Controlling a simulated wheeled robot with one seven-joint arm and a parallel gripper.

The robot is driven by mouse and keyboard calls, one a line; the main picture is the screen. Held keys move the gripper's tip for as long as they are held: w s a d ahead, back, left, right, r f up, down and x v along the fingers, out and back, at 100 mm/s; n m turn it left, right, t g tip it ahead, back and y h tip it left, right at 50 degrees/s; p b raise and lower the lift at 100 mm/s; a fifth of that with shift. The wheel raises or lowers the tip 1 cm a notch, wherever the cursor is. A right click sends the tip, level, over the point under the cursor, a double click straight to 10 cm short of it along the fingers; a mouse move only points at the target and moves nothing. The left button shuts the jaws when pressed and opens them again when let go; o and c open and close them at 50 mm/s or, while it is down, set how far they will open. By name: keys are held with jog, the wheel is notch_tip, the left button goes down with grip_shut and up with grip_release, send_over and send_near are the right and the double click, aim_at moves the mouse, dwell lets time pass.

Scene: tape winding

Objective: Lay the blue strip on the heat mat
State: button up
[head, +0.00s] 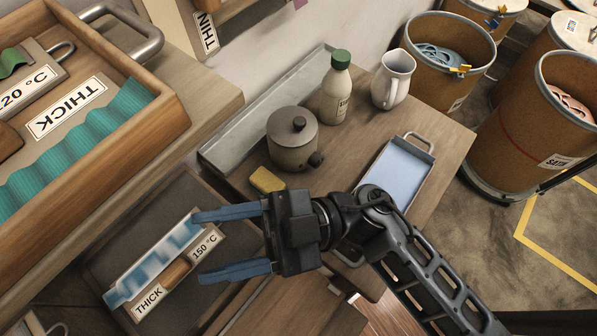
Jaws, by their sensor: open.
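A wavy light-blue and whitish strip (152,264) lies at the lower left in the head view, along a small board with labels reading THICK and 150 °C (206,243). The board rests on a dark flat surface (186,186), which may be the heat mat; I cannot tell for sure. My gripper (198,247) has blue fingers, spread wide and empty. They point left, over or beside the right part of the board. The upper fingertip overlaps the strip's upper right end in the picture; I cannot tell whether they touch.
A wooden tray (172,118) at upper left holds a teal wavy strip (75,150). On the table to the right stand a lidded pot (291,143), a bottle (337,95), a jug (391,80), a yellow sponge (266,180) and a shallow metal tray (433,158). Drums (540,125) stand beyond.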

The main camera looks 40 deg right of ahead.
jog(key=s+d+r+m+t+h, duration=0.2)
jog(key=s+d+m+t+h, duration=0.3)
jog(key=d+m+t+h, duration=0.75)
jog(key=s+d+f+m+g+h, duration=0.4)
jog(key=s+d+f+m+h, duration=0.1)
jog(key=s+d+h, duration=0.3)
jog(key=shift+s+m+g+h, duration=0.35)
jog(key=shift+s+h, duration=0.2)
jog(key=shift+s, duration=0.4)
jog(key=shift+f, duration=0.1)
jog(key=shift+c, duration=1)
jog(key=shift+a, duration=0.1)
